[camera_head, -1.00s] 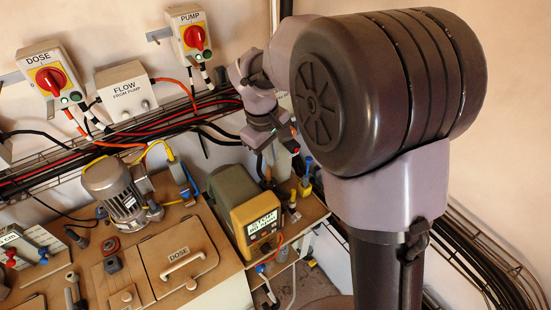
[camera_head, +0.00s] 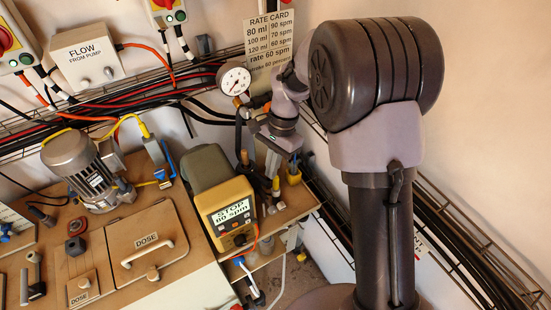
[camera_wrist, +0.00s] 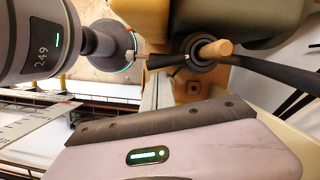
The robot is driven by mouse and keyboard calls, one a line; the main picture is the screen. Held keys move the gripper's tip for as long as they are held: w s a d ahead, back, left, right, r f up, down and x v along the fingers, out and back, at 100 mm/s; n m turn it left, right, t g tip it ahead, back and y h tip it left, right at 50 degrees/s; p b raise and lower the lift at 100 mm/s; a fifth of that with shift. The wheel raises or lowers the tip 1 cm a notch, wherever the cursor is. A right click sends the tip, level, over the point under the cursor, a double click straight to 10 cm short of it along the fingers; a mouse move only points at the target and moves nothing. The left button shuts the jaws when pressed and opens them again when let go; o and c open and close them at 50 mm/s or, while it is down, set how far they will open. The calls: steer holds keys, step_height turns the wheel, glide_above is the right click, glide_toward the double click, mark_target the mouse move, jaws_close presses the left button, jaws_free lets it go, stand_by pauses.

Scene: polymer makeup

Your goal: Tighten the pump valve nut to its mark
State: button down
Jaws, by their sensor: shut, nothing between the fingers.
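The pump (camera_head: 228,205), olive-green and yellow, stands on the bench right of centre; its display reads STOP and 80 spm. Its olive body (camera_wrist: 262,22) fills the upper right of the wrist view. In that view a dark round fitting (camera_wrist: 192,62) holds a tan peg (camera_wrist: 216,48) and black hoses. I cannot single out the valve nut or its mark. My gripper (camera_head: 284,142) is behind the pump's right side, shut and empty; its fingertips are hard to make out. Its purple body (camera_wrist: 180,155) shows low in the wrist view.
Yellow-topped fittings (camera_head: 294,176) stand close beside my gripper.

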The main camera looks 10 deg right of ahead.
steer(key=shift+f, duration=0.4)
steer(key=s+m, duration=0.1)
steer(key=s+a+m+b, duration=0.1)
steer(key=shift+s+a+m, duration=0.15)
steer(key=shift+a+m, duration=0.1)
steer(key=shift+m, duration=0.05)
steer(key=shift+r+t, duration=0.15)
steer(key=shift+t, duration=0.15)
